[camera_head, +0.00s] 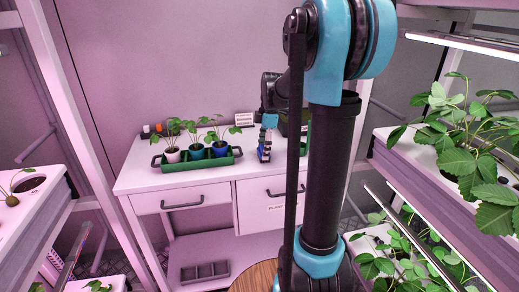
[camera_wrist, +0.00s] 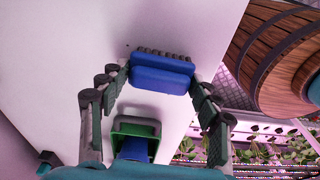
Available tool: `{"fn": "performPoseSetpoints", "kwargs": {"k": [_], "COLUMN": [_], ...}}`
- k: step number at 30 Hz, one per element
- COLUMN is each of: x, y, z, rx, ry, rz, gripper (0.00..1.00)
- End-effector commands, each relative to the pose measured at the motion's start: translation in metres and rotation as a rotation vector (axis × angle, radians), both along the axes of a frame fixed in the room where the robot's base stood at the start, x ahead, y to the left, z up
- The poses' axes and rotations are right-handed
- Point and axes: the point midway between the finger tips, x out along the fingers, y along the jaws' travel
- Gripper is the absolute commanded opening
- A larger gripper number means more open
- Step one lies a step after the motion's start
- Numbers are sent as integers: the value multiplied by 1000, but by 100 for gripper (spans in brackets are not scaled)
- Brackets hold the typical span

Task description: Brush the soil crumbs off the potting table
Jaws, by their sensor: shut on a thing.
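The white potting table (camera_head: 215,218) stands against the back wall. My gripper (camera_head: 265,150) is over its right part, partly behind my arm. In the wrist view my gripper (camera_wrist: 160,82) is shut on a blue brush (camera_wrist: 162,76), its fingers on either side. Dark bristles show along the brush's far edge. I cannot tell whether they touch the tabletop. A tiny dark speck (camera_wrist: 127,45) lies beside the bristles, perhaps a soil crumb. No other crumbs are clear. A green-rimmed part with blue below it (camera_wrist: 135,130) shows near the palm; I cannot tell what it is.
A green tray (camera_head: 190,166) with three potted seedlings stands left of my gripper. Small items (camera_head: 146,131) and a label card (camera_head: 244,119) stand at the back. A wooden barrel (camera_wrist: 275,60) is right of the table edge. Plant racks (camera_head: 430,190) flank both sides.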

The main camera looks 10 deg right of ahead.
Motion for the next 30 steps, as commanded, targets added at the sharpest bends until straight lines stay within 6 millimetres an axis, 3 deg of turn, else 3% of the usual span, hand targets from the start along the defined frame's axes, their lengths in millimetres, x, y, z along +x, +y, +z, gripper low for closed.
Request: {"fn": "performPoseSetpoints", "kwargs": {"k": [11,22,30], "x": [1,15,14], "y": [-22,-20,-2], "z": [-2,0,-1], "rx": [-1,0,0], "ry": [0,0,0], "rz": [-1,1,2], "gripper": [28,28,28]}}
